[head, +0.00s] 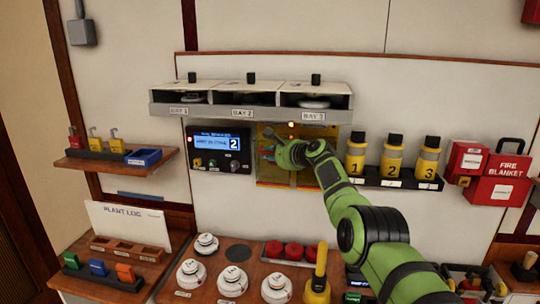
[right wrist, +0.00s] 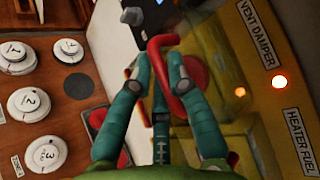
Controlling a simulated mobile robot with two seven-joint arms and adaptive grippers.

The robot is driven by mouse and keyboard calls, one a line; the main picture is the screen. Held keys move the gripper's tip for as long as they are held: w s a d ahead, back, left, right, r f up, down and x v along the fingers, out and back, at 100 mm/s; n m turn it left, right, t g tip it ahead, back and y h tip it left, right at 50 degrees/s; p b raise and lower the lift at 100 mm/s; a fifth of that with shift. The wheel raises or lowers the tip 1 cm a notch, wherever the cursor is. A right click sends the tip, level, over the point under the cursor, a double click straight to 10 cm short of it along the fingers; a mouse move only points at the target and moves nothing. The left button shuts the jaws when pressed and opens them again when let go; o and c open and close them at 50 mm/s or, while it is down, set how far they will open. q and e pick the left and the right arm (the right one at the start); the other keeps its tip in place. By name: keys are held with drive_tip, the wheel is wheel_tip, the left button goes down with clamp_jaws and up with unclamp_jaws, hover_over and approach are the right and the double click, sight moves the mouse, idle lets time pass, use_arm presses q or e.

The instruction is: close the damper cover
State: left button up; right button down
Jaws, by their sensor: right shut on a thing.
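The damper cover appears as a yellow see-through panel (head: 272,178) on the wall, right of the dark display. It also shows in the right wrist view (right wrist: 222,75), near a "VENT DAMPER" label (right wrist: 257,35) and a "HEATER FUEL" label (right wrist: 299,140). My right gripper (head: 270,153) is in front of the panel. In the right wrist view its teal fingers (right wrist: 160,68) are shut on a bent red handle (right wrist: 161,41). My gripper and arm hide part of the panel, and I cannot tell how far it stands open. My left gripper is not in view.
Above are three open-fronted bays (head: 250,110). A display (head: 219,149) sits left of the panel. Yellow numbered bottles (head: 393,158) stand on a shelf to the right.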

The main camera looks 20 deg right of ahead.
drive_tip(key=shift+r, duration=0.25)
drive_tip(key=c, duration=1.4)
unclamp_jaws()
drive_tip(key=shift+s+a, duration=0.1)
drive_tip(key=shift+a, duration=0.05)
drive_tip(key=shift+d+f, duration=0.1)
drive_tip(key=shift+d, duration=0.1)
drive_tip(key=shift+s+d, duration=0.2)
drive_tip(key=shift+d, duration=0.1)
drive_tip(key=shift+s+r, duration=0.2)
drive_tip(key=shift+s, duration=0.25)
drive_tip(key=v, duration=1)
drive_tip(key=shift+s+a+r, duration=0.2)
drive_tip(key=shift+s+a, duration=0.05)
drive_tip(key=shift+s, duration=0.1)
